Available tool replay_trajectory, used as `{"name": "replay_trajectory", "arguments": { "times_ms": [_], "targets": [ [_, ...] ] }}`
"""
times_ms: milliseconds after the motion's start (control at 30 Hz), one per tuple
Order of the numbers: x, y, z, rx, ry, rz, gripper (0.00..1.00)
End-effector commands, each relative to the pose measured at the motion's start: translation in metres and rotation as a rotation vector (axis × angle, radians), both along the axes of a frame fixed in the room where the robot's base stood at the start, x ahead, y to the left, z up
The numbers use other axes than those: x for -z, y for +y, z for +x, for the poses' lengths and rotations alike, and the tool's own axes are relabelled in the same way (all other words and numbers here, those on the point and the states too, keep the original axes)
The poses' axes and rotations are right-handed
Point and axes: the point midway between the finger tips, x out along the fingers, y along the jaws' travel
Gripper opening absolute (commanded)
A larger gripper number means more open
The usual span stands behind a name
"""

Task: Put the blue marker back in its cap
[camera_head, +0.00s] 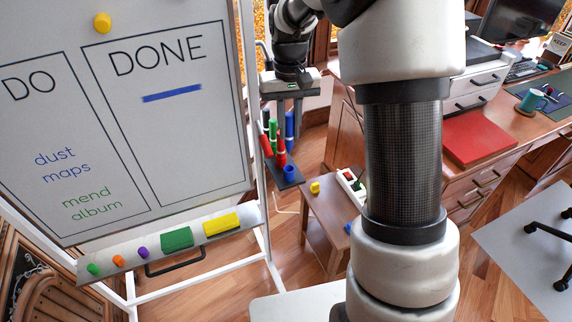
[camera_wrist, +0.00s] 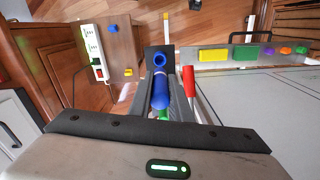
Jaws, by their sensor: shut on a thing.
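My gripper (camera_head: 289,132) points down beside the whiteboard, its two dark fingers shut on the blue marker (camera_head: 289,124). The marker hangs upright between the fingers. The blue cap (camera_head: 290,172) stands open end up at the near end of a dark marker holder (camera_head: 289,184). In the head view the marker is above the cap, with a gap between them. In the wrist view the blue marker (camera_wrist: 160,92) extends from between the fingers toward the cap (camera_wrist: 159,60); its tip is not clearly visible.
A small wooden table (camera_head: 325,212) with a power strip (camera_head: 350,185) stands right.

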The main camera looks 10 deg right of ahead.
Motion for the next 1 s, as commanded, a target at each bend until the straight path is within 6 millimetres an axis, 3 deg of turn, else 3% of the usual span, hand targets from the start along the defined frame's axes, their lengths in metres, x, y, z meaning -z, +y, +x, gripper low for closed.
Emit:
{"name": "replay_trajectory", "arguments": {
  "times_ms": [333,533,767,1000],
  "targets": [
    [0.003,0.000,-0.001,-0.001,0.002,-0.001,0.00],
    [0.036,0.000,-0.001,-0.001,0.004,0.000,0.00],
    [0.056,0.000,-0.001,-0.001,0.001,0.000,0.00],
    [0.090,0.000,-0.001,-0.001,0.003,0.000,0.00]
  ]
}}
